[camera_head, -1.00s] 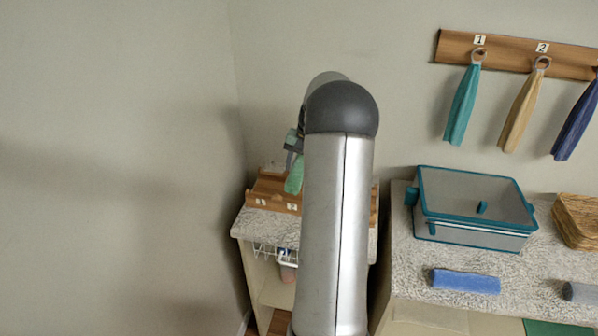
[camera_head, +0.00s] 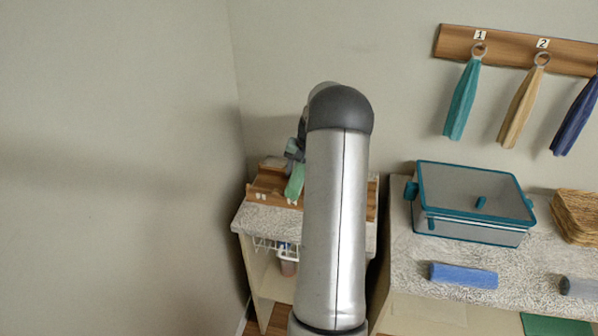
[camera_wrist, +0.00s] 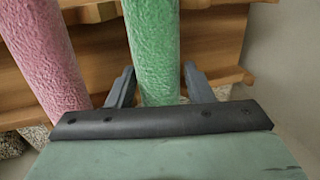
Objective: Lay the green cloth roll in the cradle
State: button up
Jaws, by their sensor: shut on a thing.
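The green cloth roll (camera_head: 295,182) hangs steeply tilted from my gripper (camera_head: 296,150), in front of the wooden cradle (camera_head: 264,186) on the small stone-topped stand. In the wrist view, the green roll (camera_wrist: 154,45) lies between the two fingers of my gripper (camera_wrist: 158,85), which is shut on it. The wooden cradle (camera_wrist: 225,40) shows behind the roll there. Whether the roll touches the wood cannot be told. My arm hides the cradle's right part in the head view.
A pink roll (camera_wrist: 45,55) lies close beside the green one in the wrist view. A wire basket (camera_head: 275,245) hangs below the stand top. The wall is close on the left. A teal-rimmed box (camera_head: 472,203) and a blue roll (camera_head: 464,276) sit on the right counter.

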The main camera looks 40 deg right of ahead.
jog(key=shift+f, duration=0.25)
jog(key=o, duration=1)
jog(key=shift+r, duration=0.2)
